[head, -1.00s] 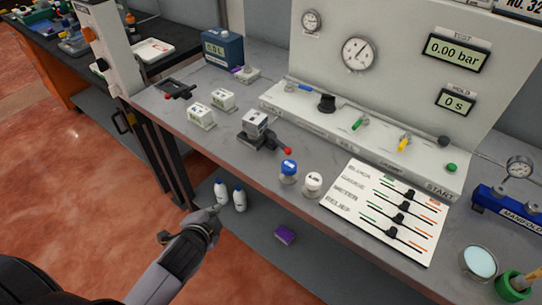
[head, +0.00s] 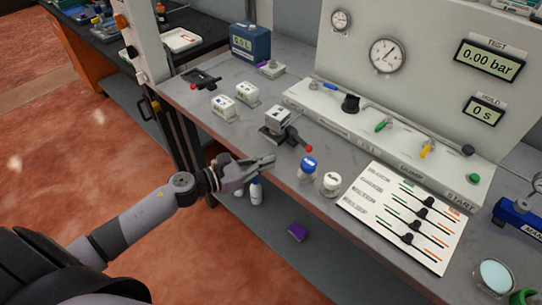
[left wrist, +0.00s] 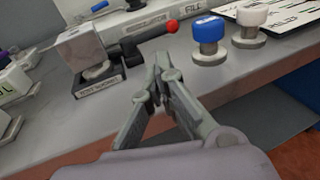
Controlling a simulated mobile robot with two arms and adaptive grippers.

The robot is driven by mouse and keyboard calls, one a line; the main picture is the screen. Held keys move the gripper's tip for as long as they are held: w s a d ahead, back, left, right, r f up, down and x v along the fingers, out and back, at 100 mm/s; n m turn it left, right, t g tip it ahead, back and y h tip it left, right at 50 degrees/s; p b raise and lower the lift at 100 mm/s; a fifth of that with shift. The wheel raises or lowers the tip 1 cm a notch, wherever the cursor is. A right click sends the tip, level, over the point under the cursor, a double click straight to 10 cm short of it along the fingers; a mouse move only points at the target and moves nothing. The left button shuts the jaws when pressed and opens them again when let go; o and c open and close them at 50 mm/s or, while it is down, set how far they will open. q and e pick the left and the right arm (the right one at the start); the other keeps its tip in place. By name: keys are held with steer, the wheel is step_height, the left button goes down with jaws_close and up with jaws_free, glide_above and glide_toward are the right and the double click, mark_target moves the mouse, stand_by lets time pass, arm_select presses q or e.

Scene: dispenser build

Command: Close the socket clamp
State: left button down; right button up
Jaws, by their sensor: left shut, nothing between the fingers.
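The socket clamp (head: 279,125) stands on the bench near its front edge, a grey block on a dark base with a black lever ending in a red knob (head: 309,148). The lever sticks out to the right in the head view. In the left wrist view the clamp block (left wrist: 80,48) is at upper left and the red knob (left wrist: 172,26) is beyond my fingertips. My left gripper (head: 272,159) is shut and empty, just in front of the bench edge, below and left of the knob and apart from it. My right gripper is not in view.
A blue-capped piece (head: 308,168) and a white-capped piece (head: 331,184) stand right of the clamp. White blocks (head: 223,106) stand to its left. The sloped valve panel (head: 395,135) is behind. White bottles (head: 255,192) and a purple block (head: 298,231) are on the lower shelf.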

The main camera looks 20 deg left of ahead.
mark_target(291, 160)
arm_select(q)
steer(key=p+x, duration=0.2)
steer(key=x, duration=0.5)
steer(key=shift+w+r, duration=0.15)
steer(key=shift+w+d, duration=0.35)
steer(key=shift+f, duration=0.2)
